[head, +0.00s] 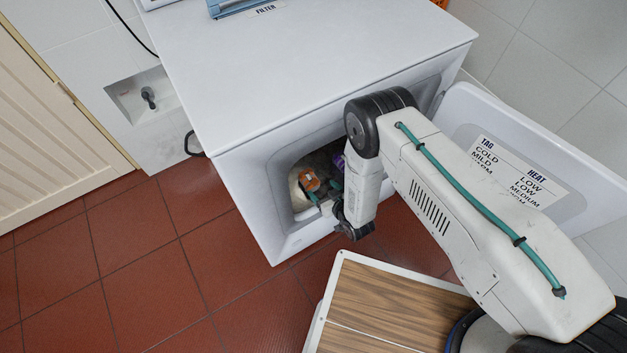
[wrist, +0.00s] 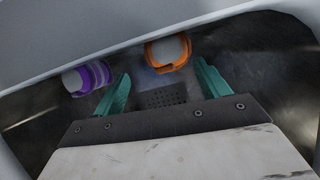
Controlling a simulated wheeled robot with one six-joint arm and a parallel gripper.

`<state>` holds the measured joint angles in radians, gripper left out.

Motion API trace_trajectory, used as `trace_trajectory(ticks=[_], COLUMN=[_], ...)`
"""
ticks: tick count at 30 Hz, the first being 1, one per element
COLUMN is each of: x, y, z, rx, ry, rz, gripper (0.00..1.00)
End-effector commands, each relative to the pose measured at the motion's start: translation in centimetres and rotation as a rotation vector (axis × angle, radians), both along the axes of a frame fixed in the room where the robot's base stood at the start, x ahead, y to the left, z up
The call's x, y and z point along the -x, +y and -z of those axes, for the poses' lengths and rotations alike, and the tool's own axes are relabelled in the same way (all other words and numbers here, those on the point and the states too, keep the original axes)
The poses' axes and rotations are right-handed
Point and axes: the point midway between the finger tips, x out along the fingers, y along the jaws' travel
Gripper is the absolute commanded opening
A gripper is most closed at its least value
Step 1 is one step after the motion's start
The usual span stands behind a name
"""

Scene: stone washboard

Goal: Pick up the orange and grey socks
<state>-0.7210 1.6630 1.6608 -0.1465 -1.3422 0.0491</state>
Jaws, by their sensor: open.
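The orange and grey socks (head: 309,182) lie inside the open front-loading machine in the head view. In the wrist view the orange and grey socks (wrist: 167,53) show as a rolled bundle, just beyond and between my fingertips. My gripper (wrist: 163,82) is open, with its teal fingers apart and nothing between them. In the head view my gripper (head: 323,190) reaches into the drum opening beside the socks, and my arm hides part of it. I cannot tell whether a finger touches the socks.
Purple and white socks (wrist: 88,78) lie left of my left finger. The white machine (head: 240,207) surrounds the drum opening. Its open door (head: 575,165) with a printed label stands to the right of my arm. Red tiled floor (head: 130,240) is clear at left.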

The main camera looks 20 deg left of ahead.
Motion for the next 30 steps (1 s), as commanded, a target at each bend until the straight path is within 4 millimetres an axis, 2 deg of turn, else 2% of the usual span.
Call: trace_trajectory(ticks=[3,7,21,30], x=[0.4,-0.2,-3.7,-4.2], y=[-0.1,0.5,5.1,5.6], z=[0.6,1.1,2.7,2.9], rx=[0.025,0.034,0.034,0.035], ry=[-0.051,-0.070,-0.066,-0.065], rz=[-0.003,0.000,0.001,0.001], gripper=[0.75,0.75,0.75,0.75])
